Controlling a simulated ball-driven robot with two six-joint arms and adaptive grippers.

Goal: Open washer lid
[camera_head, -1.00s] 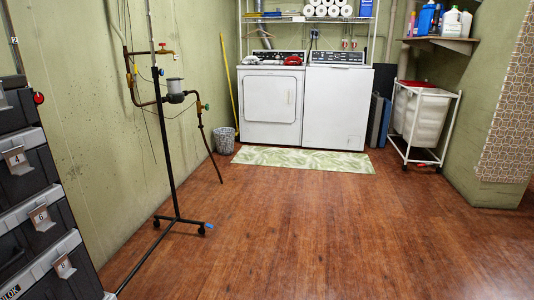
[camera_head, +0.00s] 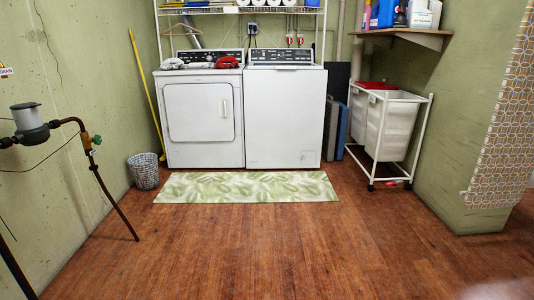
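Two white laundry machines stand side by side against the back wall. The right one is a top-loading washer (camera_head: 285,120) with a plain front and a dark control panel (camera_head: 281,56) at the back. Its lid (camera_head: 285,67) on top looks shut. The left one is a dryer (camera_head: 203,118) with a square front door, and cloths lie on its top. The machines are some way ahead of me across the floor. Neither of my grippers is in view.
A green leaf-pattern mat (camera_head: 246,187) lies before the machines. A wire basket (camera_head: 144,171) stands at left, a white laundry cart (camera_head: 389,126) at right. A pipe stand (camera_head: 75,135) is at near left. A shelf (camera_head: 405,38) juts from the right. The middle floor is clear.

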